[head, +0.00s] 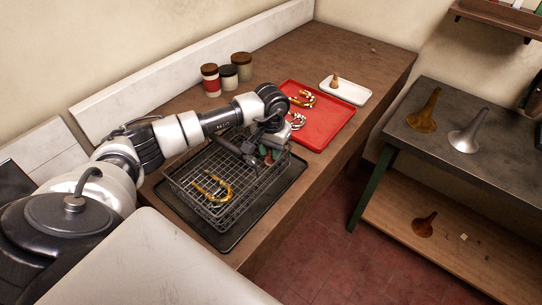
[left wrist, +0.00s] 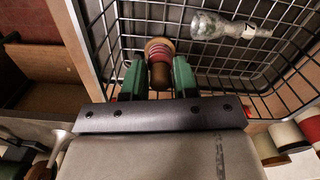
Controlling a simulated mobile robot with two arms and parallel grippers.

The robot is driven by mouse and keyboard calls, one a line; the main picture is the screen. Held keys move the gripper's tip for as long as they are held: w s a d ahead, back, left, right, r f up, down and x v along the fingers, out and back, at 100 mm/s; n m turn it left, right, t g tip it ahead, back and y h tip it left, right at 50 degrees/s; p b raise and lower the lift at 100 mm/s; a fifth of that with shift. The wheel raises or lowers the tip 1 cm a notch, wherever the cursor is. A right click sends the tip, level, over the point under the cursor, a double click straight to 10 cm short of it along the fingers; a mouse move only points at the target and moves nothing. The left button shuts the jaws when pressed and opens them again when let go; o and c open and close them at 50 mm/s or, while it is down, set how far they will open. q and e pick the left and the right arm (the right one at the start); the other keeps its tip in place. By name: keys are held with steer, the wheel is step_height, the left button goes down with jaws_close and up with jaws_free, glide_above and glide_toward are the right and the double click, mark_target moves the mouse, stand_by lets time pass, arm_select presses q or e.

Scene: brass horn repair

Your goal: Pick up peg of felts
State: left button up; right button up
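My left gripper (left wrist: 159,76) has its green fingers close on both sides of the peg of felts (left wrist: 159,54), with no clear gap, and looks shut on it. The peg is wooden with a round, pale top and red and pink rings. In the head view my left gripper (head: 266,155) is down at the far right end of the wire basket (head: 181,187). There the peg is mostly hidden by the gripper and wrist. My right gripper is in neither view.
A brass crook (head: 213,190) lies in the basket, and a clear bottle (left wrist: 222,26) shows in the left wrist view. The basket stands on a dark tray (head: 227,240). A red tray (head: 327,132) with curved tubes, a white tray (head: 345,91) and several jars (head: 228,78) stand beyond.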

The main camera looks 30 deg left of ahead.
arm_select(q)
steer(key=shift+r, duration=0.1)
steer(key=c, duration=0.4)
steer(key=shift+o, duration=0.2)
